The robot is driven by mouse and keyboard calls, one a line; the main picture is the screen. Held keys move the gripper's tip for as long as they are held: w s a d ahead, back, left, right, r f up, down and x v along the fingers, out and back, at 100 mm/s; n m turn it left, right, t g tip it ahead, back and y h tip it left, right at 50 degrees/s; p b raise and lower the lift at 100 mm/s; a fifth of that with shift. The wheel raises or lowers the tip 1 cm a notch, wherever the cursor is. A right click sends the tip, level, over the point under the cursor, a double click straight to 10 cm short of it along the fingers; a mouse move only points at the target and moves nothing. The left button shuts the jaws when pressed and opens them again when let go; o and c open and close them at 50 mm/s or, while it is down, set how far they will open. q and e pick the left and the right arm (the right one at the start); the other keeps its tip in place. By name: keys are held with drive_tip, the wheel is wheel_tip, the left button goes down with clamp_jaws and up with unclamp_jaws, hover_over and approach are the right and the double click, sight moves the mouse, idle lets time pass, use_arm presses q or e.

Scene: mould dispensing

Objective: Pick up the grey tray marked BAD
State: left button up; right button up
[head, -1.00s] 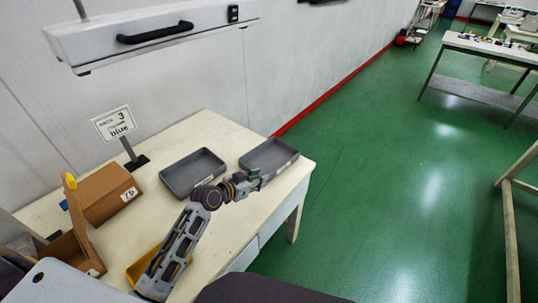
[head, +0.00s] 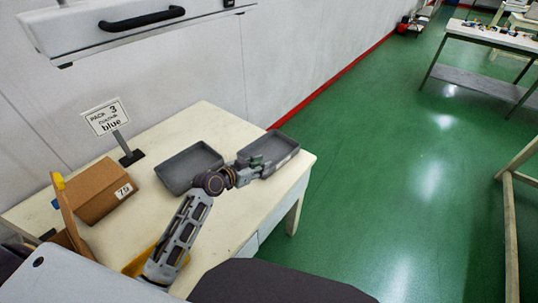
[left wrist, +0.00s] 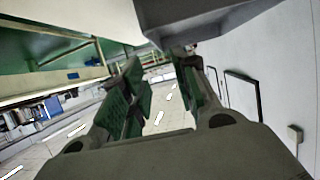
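Two empty grey trays are on the cream table. One tray (head: 187,167) lies near the middle. The other tray (head: 281,147) is at the right end, by the table's edge. I cannot read BAD on either. My left gripper (head: 261,166) is at the near side of the right-end tray and overlaps its near wall in the head view. In the left wrist view the gripper (left wrist: 165,70) has its green-padded fingers apart, with a gap between them. A grey tray (left wrist: 205,18) shows just beyond the fingertips; contact is unclear. My right gripper is not in view.
A yellow bin (head: 139,262) is partly hidden behind my left arm. A wall unit with a black handle (head: 142,20) hangs above. Green floor (head: 400,190) is open at right.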

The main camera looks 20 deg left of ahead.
sight(278, 160)
use_arm(q)
drive_tip(key=shift+x, duration=3.7)
drive_tip(key=shift+w+d, duration=0.15)
drive_tip(key=shift+x, duration=2.45)
drive_tip(key=shift+d, duration=0.15)
clamp_jaws()
